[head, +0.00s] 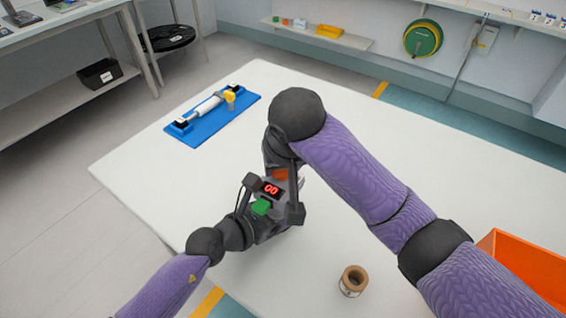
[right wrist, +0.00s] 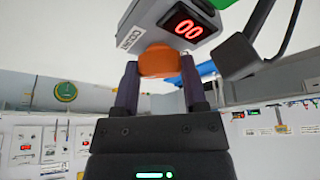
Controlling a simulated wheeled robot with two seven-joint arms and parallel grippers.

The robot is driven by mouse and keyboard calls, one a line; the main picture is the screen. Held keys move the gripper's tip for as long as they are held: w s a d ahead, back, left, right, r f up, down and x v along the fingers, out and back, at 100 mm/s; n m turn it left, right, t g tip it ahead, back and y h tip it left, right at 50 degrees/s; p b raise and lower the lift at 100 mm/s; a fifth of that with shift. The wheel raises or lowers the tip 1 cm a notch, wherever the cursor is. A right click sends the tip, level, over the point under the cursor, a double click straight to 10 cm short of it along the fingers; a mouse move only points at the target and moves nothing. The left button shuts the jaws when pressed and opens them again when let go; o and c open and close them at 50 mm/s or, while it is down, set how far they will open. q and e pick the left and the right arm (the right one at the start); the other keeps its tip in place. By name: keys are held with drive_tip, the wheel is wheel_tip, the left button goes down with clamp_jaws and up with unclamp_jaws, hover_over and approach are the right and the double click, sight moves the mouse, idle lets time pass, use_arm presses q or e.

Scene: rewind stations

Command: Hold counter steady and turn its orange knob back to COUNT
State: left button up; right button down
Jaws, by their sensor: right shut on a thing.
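The counter (head: 271,197) is a grey box with a red lit display reading 00 and a green part, above the middle of the white table. The display (right wrist: 187,29) also shows in the right wrist view, beside a COUNT label (right wrist: 130,38). My right gripper (right wrist: 157,68) is shut on the orange knob (right wrist: 158,60), one finger at each side. The knob (head: 280,175) is partly hidden in the head view. My left gripper (head: 273,196) comes from the lower left with a finger at either side of the counter. I cannot tell whether its fingers press on it.
A blue board (head: 212,118) with a white cylinder and a yellow piece lies at the table's far left. A brown ring-shaped spool (head: 353,281) stands at the front, near an orange bin (head: 525,268) at the right. The white table (head: 150,195) is clear at the left.

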drive_tip(key=shift+c, duration=0.6)
unclamp_jaws()
drive_tip(key=v, duration=1.2)
use_arm(q)
drive_tip(key=o, duration=1.3)
